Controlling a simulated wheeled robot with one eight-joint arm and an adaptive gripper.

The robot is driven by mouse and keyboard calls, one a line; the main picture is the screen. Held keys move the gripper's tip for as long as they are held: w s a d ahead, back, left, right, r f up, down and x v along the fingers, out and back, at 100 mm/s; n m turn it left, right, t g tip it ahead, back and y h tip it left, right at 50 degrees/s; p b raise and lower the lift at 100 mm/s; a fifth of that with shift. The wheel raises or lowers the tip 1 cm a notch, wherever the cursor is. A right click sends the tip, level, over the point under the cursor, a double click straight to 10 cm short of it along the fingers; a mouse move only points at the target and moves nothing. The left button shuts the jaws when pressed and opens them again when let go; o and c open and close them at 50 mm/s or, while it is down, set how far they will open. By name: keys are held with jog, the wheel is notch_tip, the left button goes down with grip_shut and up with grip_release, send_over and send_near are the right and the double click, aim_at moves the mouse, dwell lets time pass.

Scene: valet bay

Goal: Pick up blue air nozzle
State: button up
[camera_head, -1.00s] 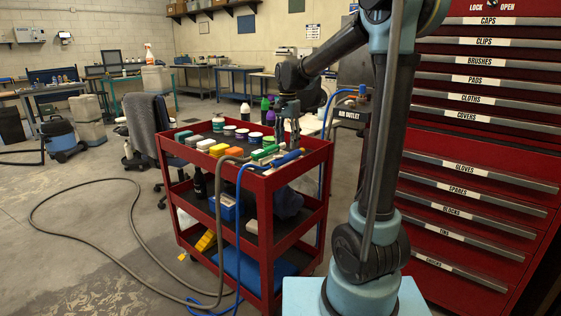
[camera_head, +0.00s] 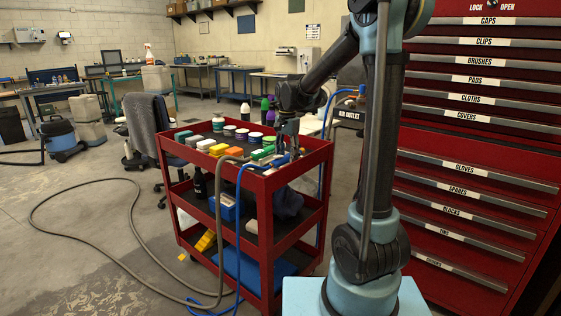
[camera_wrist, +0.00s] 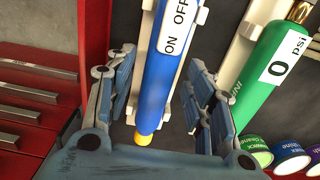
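The blue air nozzle (camera_head: 281,161) lies at the near right part of the red cart's top, with a blue hose attached. In the wrist view the blue nozzle (camera_wrist: 160,85) shows an "ON OFF" label and a yellow tip, and rests on a white holder (camera_wrist: 198,16). My gripper (camera_head: 287,148) is down at the cart top, over the nozzle. In the wrist view my gripper (camera_wrist: 163,72) is open, one finger on each side of the nozzle, with gaps visible between fingers and nozzle.
A green tool (camera_wrist: 264,68) marked "0 psi" lies close to the right finger. The red cart (camera_head: 262,187) has raised rims. A red drawer cabinet (camera_head: 480,130) stands right of my arm. A grey hose loops on the floor.

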aim_at(287, 154)
jog(key=c, duration=0.9)
jog(key=shift+c, duration=0.2)
notch_tip(287, 154, up, 10)
